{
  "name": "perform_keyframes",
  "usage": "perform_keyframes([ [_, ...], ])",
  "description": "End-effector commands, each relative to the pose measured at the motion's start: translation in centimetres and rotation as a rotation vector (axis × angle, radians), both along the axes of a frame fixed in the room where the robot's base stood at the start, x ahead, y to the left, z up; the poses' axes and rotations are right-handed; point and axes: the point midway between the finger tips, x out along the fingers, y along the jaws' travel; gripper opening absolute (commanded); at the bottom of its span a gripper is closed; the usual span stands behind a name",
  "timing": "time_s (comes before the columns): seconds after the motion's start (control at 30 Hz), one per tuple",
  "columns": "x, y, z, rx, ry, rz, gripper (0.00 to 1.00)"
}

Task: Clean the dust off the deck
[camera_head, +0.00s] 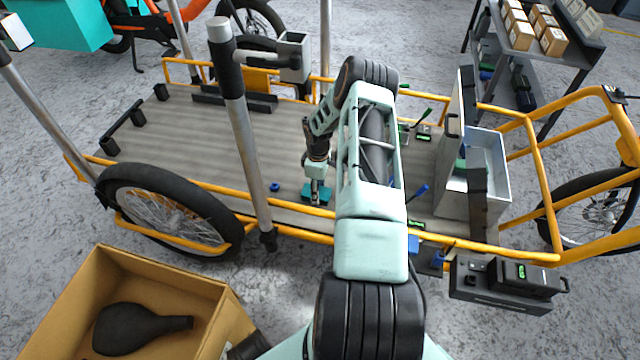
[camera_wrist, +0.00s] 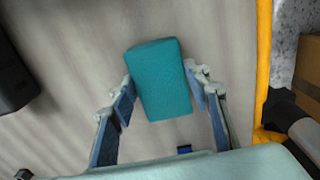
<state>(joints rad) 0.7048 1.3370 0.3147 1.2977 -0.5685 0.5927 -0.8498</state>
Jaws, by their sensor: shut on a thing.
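The cargo bike's grey deck (camera_head: 200,140) lies inside a yellow frame, and it fills much of the wrist view (camera_wrist: 60,140). My gripper (camera_head: 316,186) points down at the deck near its front rail. It is shut on a teal sponge-like block (camera_head: 318,197), with one finger on each side. In the wrist view the block (camera_wrist: 158,80) sits slightly tilted between the fingertips, on or just above the deck; I cannot tell which. The deck shows pale streaks, but I cannot clearly tell dust from its grain.
A small blue ring (camera_head: 275,187) lies left of the block. A grey post (camera_head: 243,130) rises at the near rail. A white bin (camera_head: 487,185) stands at the deck's right end. A black bracket (camera_head: 235,98) lies along the back. The deck's left middle is clear.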

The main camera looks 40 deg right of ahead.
Motion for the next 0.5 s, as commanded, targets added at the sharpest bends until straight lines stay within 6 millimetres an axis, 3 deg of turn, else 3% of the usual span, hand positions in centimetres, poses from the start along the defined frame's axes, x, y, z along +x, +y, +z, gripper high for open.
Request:
perform_keyframes([
  [0.5,-2.6,2.9,0.0,0.006,0.010,0.002,0.25],
])
